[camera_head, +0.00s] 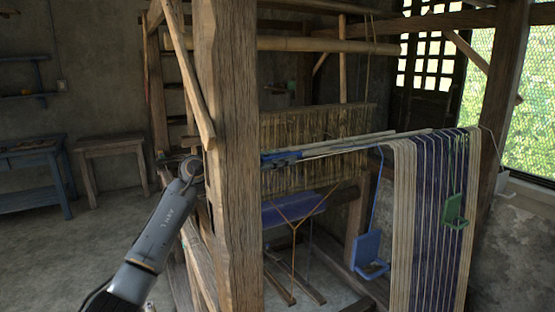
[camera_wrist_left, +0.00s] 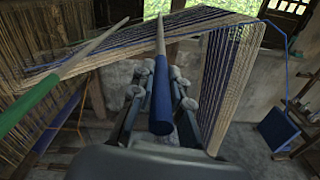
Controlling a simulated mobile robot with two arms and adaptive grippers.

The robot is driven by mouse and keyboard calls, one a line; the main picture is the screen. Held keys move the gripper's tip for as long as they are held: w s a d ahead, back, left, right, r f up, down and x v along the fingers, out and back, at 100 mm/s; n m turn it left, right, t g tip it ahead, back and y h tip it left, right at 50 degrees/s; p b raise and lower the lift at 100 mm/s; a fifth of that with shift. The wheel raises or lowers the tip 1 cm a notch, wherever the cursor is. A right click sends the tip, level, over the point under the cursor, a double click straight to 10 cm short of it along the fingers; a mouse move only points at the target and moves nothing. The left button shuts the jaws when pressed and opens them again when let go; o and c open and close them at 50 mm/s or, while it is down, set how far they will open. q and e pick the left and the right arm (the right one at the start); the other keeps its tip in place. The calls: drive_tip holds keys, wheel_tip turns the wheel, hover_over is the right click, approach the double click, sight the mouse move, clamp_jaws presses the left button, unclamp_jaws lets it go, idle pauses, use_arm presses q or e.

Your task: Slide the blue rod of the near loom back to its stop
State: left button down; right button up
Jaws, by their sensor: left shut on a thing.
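The blue rod (camera_wrist_left: 162,100) has a thick blue handle and a pale wooden shaft that runs away toward the warp threads. In the left wrist view the fingers of my left gripper (camera_wrist_left: 161,78) stand on both sides of the handle, shut on it. In the head view a blue part of the rod (camera_head: 283,157) shows just right of the big wooden post, at the height of the stretched warp. The post hides most of my left gripper there. The rod's stop cannot be made out. My right gripper is not in view.
A thick loom post (camera_head: 228,130) stands right beside my left arm. A green-handled rod (camera_wrist_left: 32,104) lies to the left in the wrist view. Striped warp (camera_head: 432,215) hangs at the right, with a blue tag (camera_head: 369,250) and a green tag (camera_head: 455,211) on cords.

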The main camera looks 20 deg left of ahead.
use_arm(q)
drive_tip(key=shift+r, duration=0.1)
drive_tip(key=shift+w+a, duration=0.1)
drive_tip(key=shift+w+a+f, duration=0.15)
drive_tip(key=shift+f, duration=0.05)
drive_tip(key=c, duration=1.3)
unclamp_jaws()
drive_tip(key=shift+a, duration=0.1)
drive_tip(key=shift+s+a, duration=0.2)
drive_tip(key=shift+s, duration=0.05)
drive_tip(key=v, duration=1.1)
drive_tip(key=shift+s, duration=0.2)
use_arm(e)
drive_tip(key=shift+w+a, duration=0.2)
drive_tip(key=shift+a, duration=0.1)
